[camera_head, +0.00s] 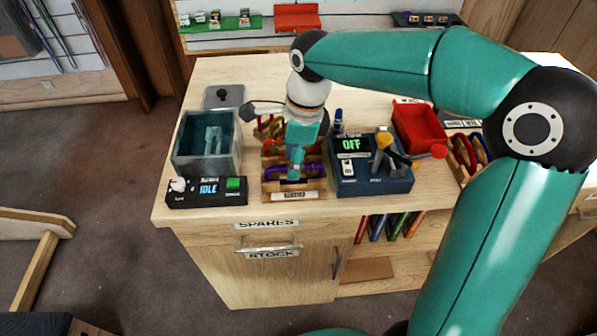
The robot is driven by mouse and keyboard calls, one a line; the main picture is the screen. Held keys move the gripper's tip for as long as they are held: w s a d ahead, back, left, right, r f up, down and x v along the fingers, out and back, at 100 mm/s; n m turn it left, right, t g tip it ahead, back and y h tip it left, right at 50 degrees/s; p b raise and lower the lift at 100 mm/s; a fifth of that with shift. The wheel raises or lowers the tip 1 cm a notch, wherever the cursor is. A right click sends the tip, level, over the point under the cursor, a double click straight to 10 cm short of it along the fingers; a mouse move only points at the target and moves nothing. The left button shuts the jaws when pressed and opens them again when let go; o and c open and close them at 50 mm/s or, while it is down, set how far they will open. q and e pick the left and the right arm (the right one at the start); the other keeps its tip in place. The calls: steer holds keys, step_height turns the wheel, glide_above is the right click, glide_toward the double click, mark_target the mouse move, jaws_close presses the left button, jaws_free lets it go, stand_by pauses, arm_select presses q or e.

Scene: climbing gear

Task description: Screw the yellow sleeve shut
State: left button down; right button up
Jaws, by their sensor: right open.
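My right arm reaches in from the right, and its right gripper (296,172) points down over the wooden rack (310,194) in the middle of the bench. The gripper is open; its tips are at the purple carabiner (312,171) in the rack's front row, and I cannot tell whether they touch it. Orange-toned carabiners (273,147) sit in the rows behind, partly hidden by the gripper. I cannot make out which carabiner bears a yellow sleeve. A yellow-and-black part (390,148) stands on the blue tester. My left gripper is not in view.
The tester (372,185) reading OFF stands right of the rack. A black box (207,195) reading IDLE and a grey-teal bin (178,160) stand left. A red tray (418,128) is behind right. The back middle of the bench looks clear.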

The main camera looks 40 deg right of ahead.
steer(key=shift+s+a, duration=0.4)
steer(key=shift+s, duration=0.25)
steer(key=shift+f+b, duration=0.2)
steer(key=shift+b, duration=0.2)
steer(key=shift+f+b, duration=0.95)
steer(key=shift+f, duration=0.25)
steer(key=shift+w+d+r+p, duration=0.1)
steer(key=shift+w+d+p, duration=0.15)
steer(key=shift+w+p, duration=0.15)
steer(key=shift+w+d, duration=0.15)
steer(key=shift+w, duration=0.1)
